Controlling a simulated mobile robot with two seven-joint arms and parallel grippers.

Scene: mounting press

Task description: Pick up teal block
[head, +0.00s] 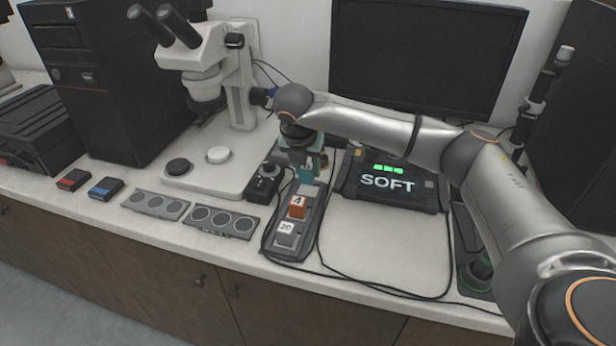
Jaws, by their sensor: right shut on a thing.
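The teal block (306,176) is at the far end of a narrow dark tray (273,243), partly hidden by my right gripper. My right gripper (304,165) comes down from above and is shut on the teal block. I cannot tell whether the block is clear of the tray. My left gripper is not in view.
A device reading SOFT (388,183) stands right of the tray, with a monitor (425,55) behind. A microscope (205,80) and a small black box (263,184) are left. Two grey plates with round recesses (220,220) lie front left. Cables cross the counter; its front right is mostly clear.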

